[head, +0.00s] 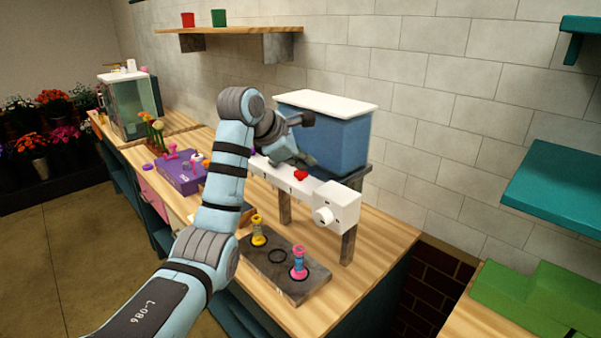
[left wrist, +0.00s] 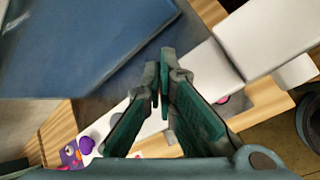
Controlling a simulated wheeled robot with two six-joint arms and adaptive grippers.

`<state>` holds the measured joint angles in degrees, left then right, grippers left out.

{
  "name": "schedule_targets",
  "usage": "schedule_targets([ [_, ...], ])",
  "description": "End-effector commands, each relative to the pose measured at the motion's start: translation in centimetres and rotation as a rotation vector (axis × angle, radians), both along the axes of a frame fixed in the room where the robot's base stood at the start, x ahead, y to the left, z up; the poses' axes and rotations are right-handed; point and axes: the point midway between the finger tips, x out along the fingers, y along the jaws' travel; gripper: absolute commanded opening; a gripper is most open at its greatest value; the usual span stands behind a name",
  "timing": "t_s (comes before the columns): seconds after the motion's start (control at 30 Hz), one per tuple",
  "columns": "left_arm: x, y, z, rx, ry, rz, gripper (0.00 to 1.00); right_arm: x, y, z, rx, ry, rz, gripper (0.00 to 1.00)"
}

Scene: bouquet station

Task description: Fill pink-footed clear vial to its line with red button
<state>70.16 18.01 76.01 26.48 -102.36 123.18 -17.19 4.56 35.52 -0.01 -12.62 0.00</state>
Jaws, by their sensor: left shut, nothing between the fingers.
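The pink-footed vial (head: 299,262) stands upright at the right end of a dark grey tray (head: 270,283), in front of the dispenser. Its fill level is too small to read. The red button (head: 300,175) is on top of the white dispenser bar (head: 345,197), below the blue tank (head: 345,140). My left gripper (head: 311,161) is shut and empty, just above the bar and close to the button. In the left wrist view its fingers (left wrist: 160,85) meet over the bar and may hide the button. My right gripper is not in view.
A yellow-footed vial (head: 258,232) stands at the tray's left end, with an empty dark ring (head: 277,256) between the vials. A purple box (head: 180,178) is farther left on the wooden counter. A grey leg (head: 348,245) supports the dispenser. Green blocks (head: 535,300) lie at right.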

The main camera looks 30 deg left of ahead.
Motion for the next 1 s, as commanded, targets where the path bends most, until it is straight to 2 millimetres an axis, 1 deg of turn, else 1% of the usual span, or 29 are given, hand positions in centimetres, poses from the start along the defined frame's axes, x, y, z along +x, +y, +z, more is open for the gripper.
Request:
schedule_targets([
  [0.27, 0.00, 0.00, 0.00, 0.000, 0.000, 0.000, 0.00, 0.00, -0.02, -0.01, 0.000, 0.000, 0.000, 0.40],
  [1.0, -0.01, 0.02, -0.90, 0.000, 0.000, 0.000, 0.00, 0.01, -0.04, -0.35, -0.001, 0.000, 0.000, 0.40],
])
